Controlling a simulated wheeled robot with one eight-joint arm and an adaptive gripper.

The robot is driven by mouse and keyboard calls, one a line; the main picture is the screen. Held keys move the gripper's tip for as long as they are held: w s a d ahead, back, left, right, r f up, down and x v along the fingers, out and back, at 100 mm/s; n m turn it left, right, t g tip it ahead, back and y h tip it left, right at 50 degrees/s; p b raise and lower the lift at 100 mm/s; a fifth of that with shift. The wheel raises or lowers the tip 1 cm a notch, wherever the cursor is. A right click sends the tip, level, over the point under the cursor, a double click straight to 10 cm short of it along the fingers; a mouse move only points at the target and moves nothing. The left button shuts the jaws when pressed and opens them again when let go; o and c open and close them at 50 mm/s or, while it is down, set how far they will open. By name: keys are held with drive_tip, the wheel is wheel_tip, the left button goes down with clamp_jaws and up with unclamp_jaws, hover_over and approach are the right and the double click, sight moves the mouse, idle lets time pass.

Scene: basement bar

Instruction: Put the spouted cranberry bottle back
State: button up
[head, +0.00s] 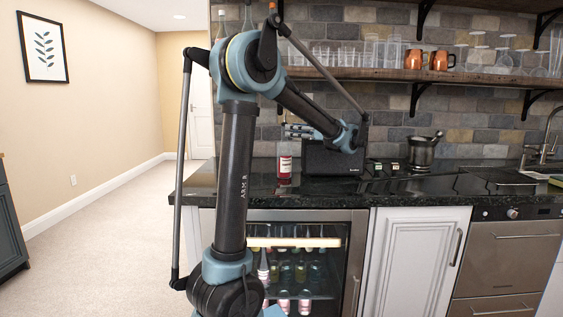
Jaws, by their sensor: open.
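A bottle with red and white on it (285,166) stands upright on the black counter (240,185), left of a dark box-shaped appliance. It may be the cranberry bottle; its label is too small to read. Its upper part is thin or partly hidden near my gripper. My gripper (291,131) is at the end of my raised arm, just above the bottle and in front of the brick wall. It is open and appears empty. Whether its fingers are around the bottle's top cannot be told.
The dark appliance (333,159) stands close on the right. A metal pot (422,152) is further right. A wooden shelf (350,74) with glasses and copper mugs (440,61) hangs above. Below, a glass-door fridge (345,262) holds several bottles. The counter's left end is clear.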

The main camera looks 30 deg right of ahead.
sight(284, 128)
drive_tip(key=shift+x, duration=2.7)
drive_tip(key=shift+r, duration=0.15)
clamp_jaws()
